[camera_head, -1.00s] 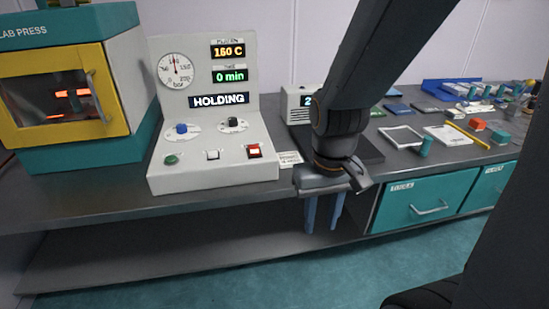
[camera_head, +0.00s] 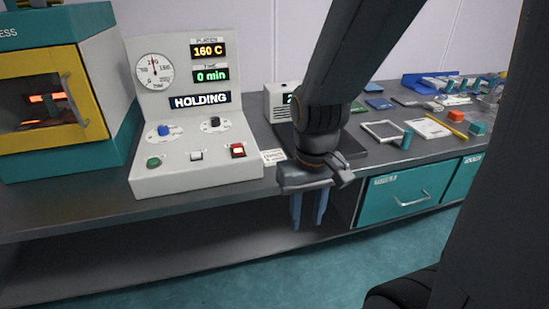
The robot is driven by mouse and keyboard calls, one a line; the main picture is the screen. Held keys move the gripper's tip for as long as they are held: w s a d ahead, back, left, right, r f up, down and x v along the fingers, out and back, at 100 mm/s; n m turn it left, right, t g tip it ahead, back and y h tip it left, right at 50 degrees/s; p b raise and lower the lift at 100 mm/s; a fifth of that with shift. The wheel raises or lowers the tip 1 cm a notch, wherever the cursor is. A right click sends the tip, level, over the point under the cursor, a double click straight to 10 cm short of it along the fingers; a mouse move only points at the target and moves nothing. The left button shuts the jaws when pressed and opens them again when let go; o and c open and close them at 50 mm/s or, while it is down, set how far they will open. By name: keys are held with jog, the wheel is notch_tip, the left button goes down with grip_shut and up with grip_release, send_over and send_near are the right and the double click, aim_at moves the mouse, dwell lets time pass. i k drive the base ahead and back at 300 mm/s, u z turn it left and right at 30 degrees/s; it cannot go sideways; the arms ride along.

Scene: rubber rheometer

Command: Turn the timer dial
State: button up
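The control box (camera_head: 195,168) stands on the bench left of centre. On its sloped top are a blue knob (camera_head: 164,130) and a black knob (camera_head: 215,122), each on a white dial plate. The black knob lies below the green "0 min" time display (camera_head: 211,75), the blue one below the gauge. My gripper (camera_head: 307,225) points down in front of the bench edge, right of the box and apart from it. Its two blue-grey fingers are spread with a gap and nothing shows between them.
The yellow and teal lab press (camera_head: 112,130) stands at the left. A green button (camera_head: 153,163), a white button (camera_head: 196,156) and a red switch (camera_head: 238,151) sit in front of the knobs. A balance, trays and small blocks lie on the right of the bench.

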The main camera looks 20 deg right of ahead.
aim_at(215, 122)
jog(key=k, duration=0.5)
jog(key=u, duration=1.35)
jog(key=i, duration=1)
jog(key=z, duration=1.85)
